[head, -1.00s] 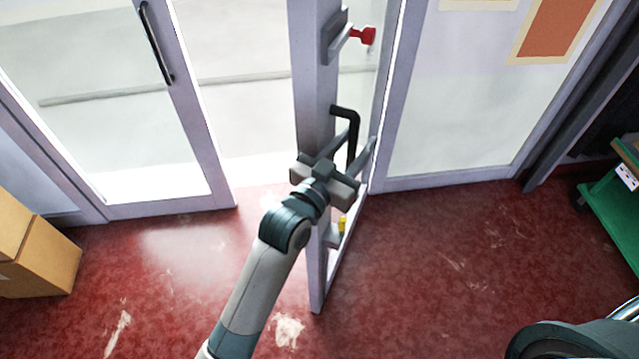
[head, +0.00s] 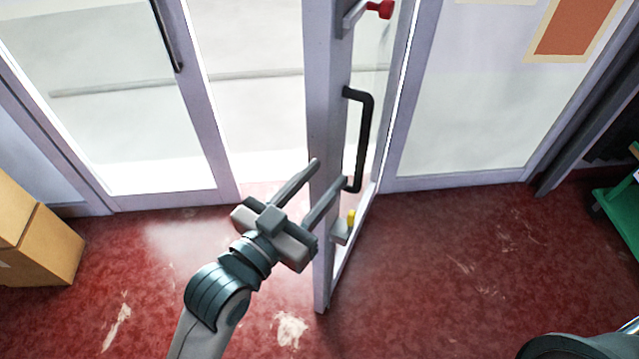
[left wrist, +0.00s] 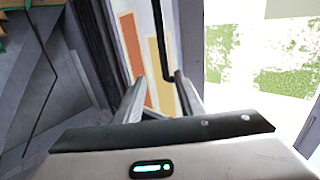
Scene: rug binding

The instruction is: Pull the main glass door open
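The main glass door (head: 322,120) has a pale frame and stands swung open toward me, seen nearly edge-on. Its black bar handle (head: 366,140) is on the right face in the head view. A red knob (head: 380,9) is above it and a yellow-tipped fitting (head: 350,218) below. My left gripper (head: 326,171) is open, its fingers apart near the door's edge, left of and below the handle. No grip on the handle shows. In the left wrist view the open fingers (left wrist: 158,80) point toward a dark bar (left wrist: 163,40). My right gripper is not in view.
Another glass door leaf (head: 90,110) with a black handle is at left. Cardboard boxes (head: 40,240) stand at the left edge, a green cart (head: 615,215) at the right. A glass panel (head: 470,110) is beside the door. The red floor (head: 450,270) is largely clear.

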